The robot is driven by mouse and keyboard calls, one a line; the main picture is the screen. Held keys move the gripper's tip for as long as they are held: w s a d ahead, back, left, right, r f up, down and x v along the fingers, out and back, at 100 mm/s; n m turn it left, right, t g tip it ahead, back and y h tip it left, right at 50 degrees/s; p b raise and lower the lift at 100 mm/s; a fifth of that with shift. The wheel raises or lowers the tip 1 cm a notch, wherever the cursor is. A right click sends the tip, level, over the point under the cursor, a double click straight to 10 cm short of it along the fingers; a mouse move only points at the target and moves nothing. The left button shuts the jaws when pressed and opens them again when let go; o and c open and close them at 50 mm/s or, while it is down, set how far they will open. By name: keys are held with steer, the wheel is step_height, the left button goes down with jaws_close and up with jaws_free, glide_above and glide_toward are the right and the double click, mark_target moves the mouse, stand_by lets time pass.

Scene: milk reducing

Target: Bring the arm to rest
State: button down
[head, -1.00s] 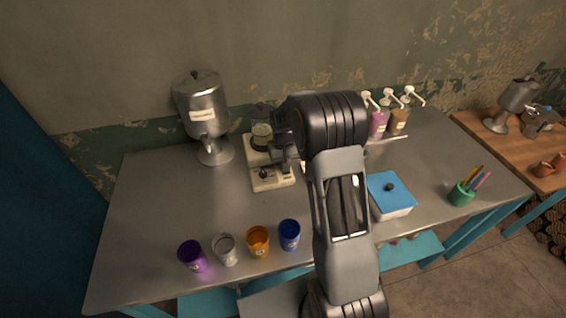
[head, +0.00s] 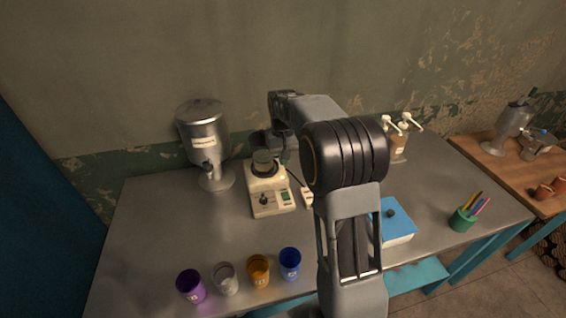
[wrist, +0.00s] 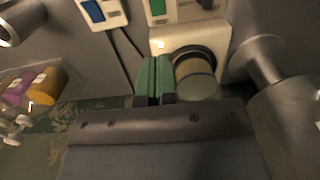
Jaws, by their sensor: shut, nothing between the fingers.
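My arm rises in front of the metal table (head: 150,225) in the head view and bends over toward the wall. My gripper (wrist: 154,62) shows in the wrist view with its two green fingers together, empty. In that view it is beside the round vessel on the cream hotplate device (wrist: 188,40); I cannot tell whether they touch.
A metal dispenser (head: 205,140) stands at the back left. Purple (head: 191,285), grey (head: 224,278), orange (head: 258,270) and blue (head: 290,263) cups line the front edge. A blue-lidded box (head: 396,220), pump bottles (head: 398,140) and a green pen cup (head: 463,219) are at right.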

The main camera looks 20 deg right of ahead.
stand_by(0.4)
steer(key=s+a+r+t, duration=0.1)
steer(key=s+a+t, duration=0.1)
steer(key=s, duration=0.9)
steer(key=s+a+r+n+t, duration=0.1)
steer(key=s+a, duration=0.3)
steer(key=s, duration=0.7)
steer(key=shift+s+r+t, duration=0.15)
steer(key=shift+r+t, duration=0.65)
steer(key=shift+t, duration=0.1)
